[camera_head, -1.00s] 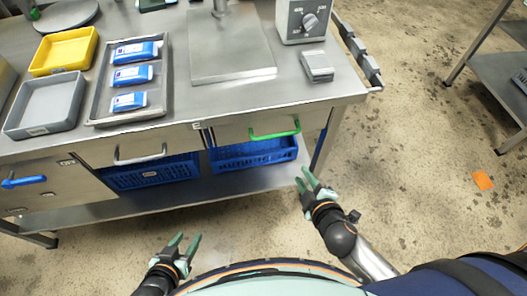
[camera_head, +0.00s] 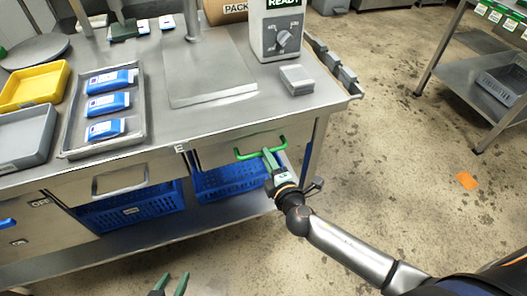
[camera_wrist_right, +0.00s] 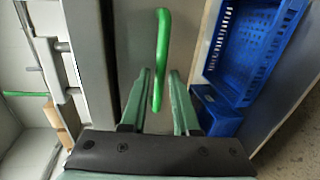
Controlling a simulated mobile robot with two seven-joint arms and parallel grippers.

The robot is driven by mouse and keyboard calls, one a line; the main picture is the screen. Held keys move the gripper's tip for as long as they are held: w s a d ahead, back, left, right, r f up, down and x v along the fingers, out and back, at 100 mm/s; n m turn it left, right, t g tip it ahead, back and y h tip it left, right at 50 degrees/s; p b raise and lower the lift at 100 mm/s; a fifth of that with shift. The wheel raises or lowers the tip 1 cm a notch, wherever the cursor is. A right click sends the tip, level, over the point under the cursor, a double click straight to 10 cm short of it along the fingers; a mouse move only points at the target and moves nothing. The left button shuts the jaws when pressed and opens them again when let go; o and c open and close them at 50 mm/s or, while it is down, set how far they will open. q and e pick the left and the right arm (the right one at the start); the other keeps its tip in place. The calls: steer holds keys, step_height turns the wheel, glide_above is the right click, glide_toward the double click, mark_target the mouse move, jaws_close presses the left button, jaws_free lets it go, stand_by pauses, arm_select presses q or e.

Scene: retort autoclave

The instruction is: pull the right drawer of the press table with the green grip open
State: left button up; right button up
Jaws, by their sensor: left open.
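The press table's right drawer (camera_head: 222,153) has a green grip (camera_head: 246,155) on its front. The drawer front looks flush with the table, closed. My right gripper (camera_head: 269,156) is at the right part of the green grip. In the right wrist view, its two fingers (camera_wrist_right: 161,76) stand apart on either side of the green grip (camera_wrist_right: 162,40), with a small gap visible on both sides. My left gripper (camera_head: 170,281) is open and empty at the bottom edge, well away from the table.
A left drawer with a grey grip (camera_head: 120,181) is beside it. Blue crates (camera_head: 228,181) stand on the shelf below. On the tabletop are a tray (camera_head: 72,140) with blue packs, a yellow bin (camera_head: 35,88) and a control box (camera_head: 278,30).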

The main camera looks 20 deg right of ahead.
steer(key=shift+x, duration=1.75)
steer(key=shift+c, duration=0.3)
jaws_close()
